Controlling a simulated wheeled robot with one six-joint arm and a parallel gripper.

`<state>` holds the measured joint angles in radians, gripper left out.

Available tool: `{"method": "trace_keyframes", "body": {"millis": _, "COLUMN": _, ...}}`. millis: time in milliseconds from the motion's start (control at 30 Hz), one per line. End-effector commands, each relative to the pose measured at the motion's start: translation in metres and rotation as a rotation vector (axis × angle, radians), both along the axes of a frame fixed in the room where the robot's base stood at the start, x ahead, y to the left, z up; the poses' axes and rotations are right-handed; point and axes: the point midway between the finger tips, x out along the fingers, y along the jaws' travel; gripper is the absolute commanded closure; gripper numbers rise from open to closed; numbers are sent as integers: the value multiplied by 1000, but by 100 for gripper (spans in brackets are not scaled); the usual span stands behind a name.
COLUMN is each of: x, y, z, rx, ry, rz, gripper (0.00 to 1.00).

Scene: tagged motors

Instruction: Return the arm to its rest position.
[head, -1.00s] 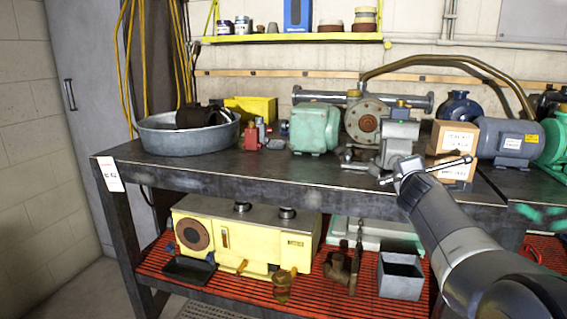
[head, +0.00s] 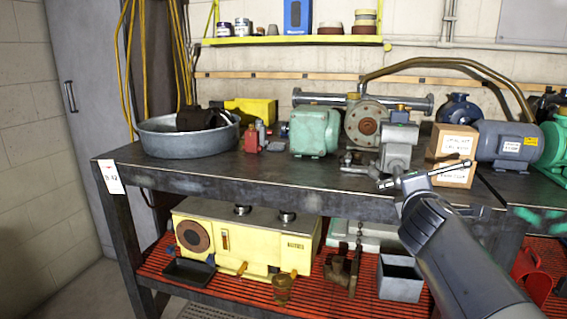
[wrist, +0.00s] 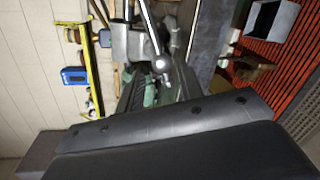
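My arm (head: 450,245) reaches in from the lower right of the head view. Its dark end, with my gripper (head: 418,197), is in front of the bench's front edge, below the grey vise (head: 398,148) and its handle bar. The fingertips do not show clearly there. In the wrist view, a large dark part of my gripper (wrist: 190,130) fills the bottom. No gap between two fingers and no held object can be made out. The vise also shows beyond it in the wrist view (wrist: 127,42).
The workbench (head: 260,185) holds a metal basin (head: 185,145), a green motor (head: 313,132), stacked boxes (head: 453,145) and a blue-grey motor (head: 508,145). The red lower shelf (head: 340,285) holds a yellow machine (head: 245,240) and a grey bin (head: 400,280). Floor shows at lower left.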

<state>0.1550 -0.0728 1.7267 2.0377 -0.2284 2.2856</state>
Motion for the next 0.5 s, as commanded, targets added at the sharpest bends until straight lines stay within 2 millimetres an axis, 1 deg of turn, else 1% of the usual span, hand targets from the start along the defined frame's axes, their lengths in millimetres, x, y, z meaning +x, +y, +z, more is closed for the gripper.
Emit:
{"method": "trace_keyframes", "body": {"millis": 100, "x": 19, "y": -7, "z": -6, "rx": 1, "ry": 3, "rz": 0, "gripper": 65}}
{"method": "trace_keyframes", "body": {"millis": 500, "x": 76, "y": -28, "z": -14, "rx": 1, "ry": -2, "rz": 2, "gripper": 65}}
